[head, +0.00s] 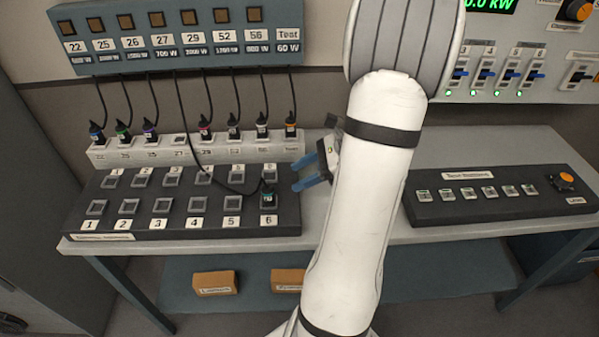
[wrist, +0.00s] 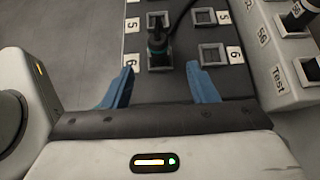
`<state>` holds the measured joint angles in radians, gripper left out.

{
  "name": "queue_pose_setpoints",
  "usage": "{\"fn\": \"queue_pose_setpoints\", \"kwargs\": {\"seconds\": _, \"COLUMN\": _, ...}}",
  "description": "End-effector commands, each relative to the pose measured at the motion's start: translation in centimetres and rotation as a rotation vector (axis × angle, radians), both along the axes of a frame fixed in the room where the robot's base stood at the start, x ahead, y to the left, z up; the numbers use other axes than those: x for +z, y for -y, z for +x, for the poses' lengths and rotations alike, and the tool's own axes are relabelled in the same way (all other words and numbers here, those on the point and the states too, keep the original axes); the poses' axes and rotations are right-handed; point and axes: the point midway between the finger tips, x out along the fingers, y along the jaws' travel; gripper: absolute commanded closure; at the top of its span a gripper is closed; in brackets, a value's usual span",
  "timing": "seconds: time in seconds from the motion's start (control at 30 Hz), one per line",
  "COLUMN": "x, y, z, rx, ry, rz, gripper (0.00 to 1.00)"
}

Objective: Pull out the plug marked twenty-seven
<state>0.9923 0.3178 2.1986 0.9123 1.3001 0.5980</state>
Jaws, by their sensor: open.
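A dark plug with a green band (head: 268,198) stands in the front-row socket labelled 6 on the black patch panel (head: 150,228). Its black cable runs up toward the 27 outlet of the blue-grey box (head: 180,48); its own mark is not readable. It also shows in the wrist view (wrist: 157,42), upright in its socket. My gripper (head: 296,174), with blue fingers, is open and empty to the right of the plug. In the wrist view the open fingers (wrist: 160,67) point toward the plug, which lies beyond the tips, roughly between them.
A pale strip (head: 100,154) behind the panel holds several parked plugs; its 27 place (head: 180,140) is empty. A black button panel (head: 500,200) lies to the right. My arm covers the bench middle. Several panel sockets stand empty.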

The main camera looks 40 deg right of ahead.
Motion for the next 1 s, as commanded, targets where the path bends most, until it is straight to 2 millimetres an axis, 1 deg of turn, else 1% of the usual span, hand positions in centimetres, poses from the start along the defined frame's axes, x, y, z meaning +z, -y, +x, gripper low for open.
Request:
{"fn": "queue_pose_setpoints", "kwargs": {"seconds": 0.03, "x": -0.6, "y": -0.4, "z": 0.2, "rx": 0.003, "ry": 0.000, "rz": -0.001, "gripper": 0.47}}
{"fn": "queue_pose_setpoints", "kwargs": {"seconds": 0.3, "x": -3.0, "y": -3.1, "z": 1.9, "rx": 0.006, "ry": 0.001, "rz": -0.004, "gripper": 0.47}}
{"fn": "queue_pose_setpoints", "kwargs": {"seconds": 0.5, "x": -4.1, "y": -4.8, "z": 3.1, "rx": 0.006, "ry": 0.000, "rz": -0.004, "gripper": 0.47}}
{"fn": "queue_pose_setpoints", "kwargs": {"seconds": 0.7, "x": -4.7, "y": -5.6, "z": 3.7, "rx": 0.004, "ry": 0.001, "rz": -0.004, "gripper": 0.47}}
{"fn": "queue_pose_setpoints", "kwargs": {"seconds": 1.0, "x": -4.7, "y": -5.7, "z": 3.8, "rx": 0.003, "ry": 0.001, "rz": -0.004, "gripper": 0.47}}
